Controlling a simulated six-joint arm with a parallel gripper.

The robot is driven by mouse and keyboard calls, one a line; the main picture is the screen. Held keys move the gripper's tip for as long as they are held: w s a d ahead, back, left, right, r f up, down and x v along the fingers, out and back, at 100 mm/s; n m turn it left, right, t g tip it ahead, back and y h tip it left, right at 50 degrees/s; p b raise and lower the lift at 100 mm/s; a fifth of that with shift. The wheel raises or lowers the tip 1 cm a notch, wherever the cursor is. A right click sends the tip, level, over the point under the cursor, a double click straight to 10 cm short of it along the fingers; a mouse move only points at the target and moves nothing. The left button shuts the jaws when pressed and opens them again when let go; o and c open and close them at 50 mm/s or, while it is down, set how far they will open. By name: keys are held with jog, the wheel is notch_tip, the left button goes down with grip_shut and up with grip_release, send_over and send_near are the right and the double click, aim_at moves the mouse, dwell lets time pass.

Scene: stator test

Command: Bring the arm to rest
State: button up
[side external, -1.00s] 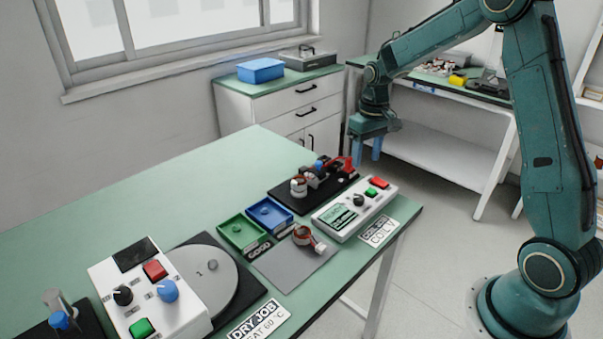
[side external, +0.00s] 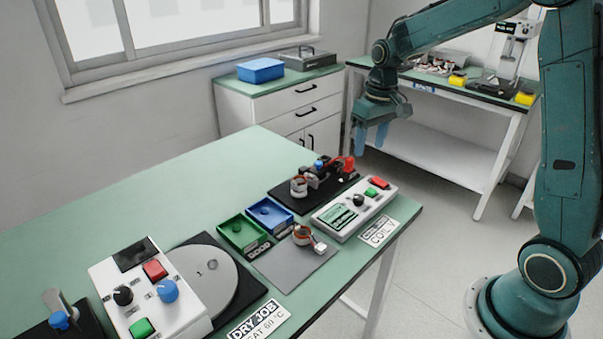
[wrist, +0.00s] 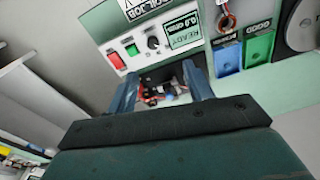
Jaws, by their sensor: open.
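My gripper (side external: 371,139) hangs in the air beyond the far right corner of the green worktable, fingers pointing down. It is open and empty, with a clear gap between the blue fingers. In the wrist view, the fingers (wrist: 158,90) frame a black test fixture (side external: 314,189) with red and blue clips, which lies on the table beyond them. A coil with a white body stands on that fixture. Another copper-wound part (side external: 303,236) lies on a grey mat. My gripper touches nothing.
The tester box (side external: 353,208) with red and green buttons sits by the fixture. Green (side external: 242,233) and blue (side external: 269,214) trays lie beside it. A control box (side external: 150,292) and turntable (side external: 208,275) stand at front left. A bench (side external: 430,88) and white drawers (side external: 285,105) stand behind.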

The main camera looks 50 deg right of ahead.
jog(key=s+a+r+n+t, duration=0.1)
jog(key=s+a+r+t, duration=0.1)
jog(key=s+a+r, duration=0.6)
jog(key=s+a+r+t, duration=0.1)
jog(key=s+a, duration=0.1)
jog(key=s, duration=0.5)
jog(key=s+a+n+t, duration=0.1)
jog(key=s+a, duration=0.1)
jog(key=s, duration=0.5)
jog(key=shift+s+r+t, duration=0.35)
jog(key=shift+r+t, duration=0.05)
